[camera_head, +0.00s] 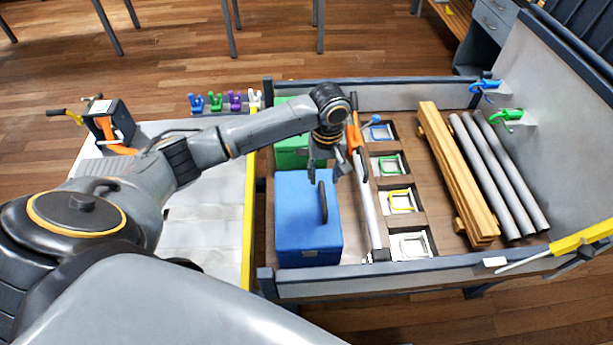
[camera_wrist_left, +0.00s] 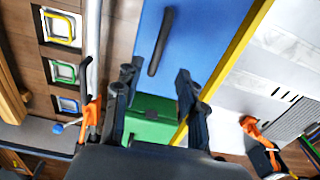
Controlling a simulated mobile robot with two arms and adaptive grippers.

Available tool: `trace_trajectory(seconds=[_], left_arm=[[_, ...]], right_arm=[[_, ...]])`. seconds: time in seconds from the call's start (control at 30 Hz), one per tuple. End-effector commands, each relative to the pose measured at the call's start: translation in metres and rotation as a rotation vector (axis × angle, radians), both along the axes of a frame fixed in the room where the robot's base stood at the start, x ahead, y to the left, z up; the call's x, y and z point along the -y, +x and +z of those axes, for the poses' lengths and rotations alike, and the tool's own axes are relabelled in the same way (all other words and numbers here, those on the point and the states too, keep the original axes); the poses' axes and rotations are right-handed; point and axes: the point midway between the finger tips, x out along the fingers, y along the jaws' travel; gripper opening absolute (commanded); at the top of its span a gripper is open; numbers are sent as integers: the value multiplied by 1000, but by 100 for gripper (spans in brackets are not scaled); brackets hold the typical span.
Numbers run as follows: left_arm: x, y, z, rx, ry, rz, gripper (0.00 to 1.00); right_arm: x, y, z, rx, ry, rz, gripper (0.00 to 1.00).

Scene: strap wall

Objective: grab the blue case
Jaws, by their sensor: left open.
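The blue case (camera_head: 300,225) stands in the left part of the tray-like bed, with a dark handle on its top. My left gripper (camera_head: 325,172) is over the far end of the case, near the handle. In the left wrist view the blue case (camera_wrist_left: 190,50) and its dark handle lie beyond the open fingers of my left gripper (camera_wrist_left: 158,85). The fingers are apart with nothing between them, and the handle shows just ahead of them. My right gripper is not in view.
A green case (camera_head: 290,150) stands behind the blue one, partly hidden by my arm. An orange-and-grey bar (camera_head: 368,200) lies close on the right. Several framed slots (camera_head: 400,200), wooden beams (camera_head: 455,170) and grey pipes (camera_head: 500,170) lie further right. A low wall (camera_head: 400,275) edges the bed.

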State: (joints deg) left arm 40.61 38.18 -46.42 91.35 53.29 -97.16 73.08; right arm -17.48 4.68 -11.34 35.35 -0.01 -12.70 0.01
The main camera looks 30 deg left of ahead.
Motion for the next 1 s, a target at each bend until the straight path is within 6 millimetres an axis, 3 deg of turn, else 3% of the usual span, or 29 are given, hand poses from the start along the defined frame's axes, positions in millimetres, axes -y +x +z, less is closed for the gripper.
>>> trace_trajectory(seconds=[0.13,0.37,0.67,0.97,1.0], left_arm=[[0,0,-27,-1,2,1,40],[1,0,-44,1,-1,0,40],[1,0,-85,0,1,1,40],[2,0,-92,2,0,-1,40],[2,0,-92,2,0,-1,36]], right_arm=[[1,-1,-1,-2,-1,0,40],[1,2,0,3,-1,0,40],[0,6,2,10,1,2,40],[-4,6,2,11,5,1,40],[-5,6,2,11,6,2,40]])
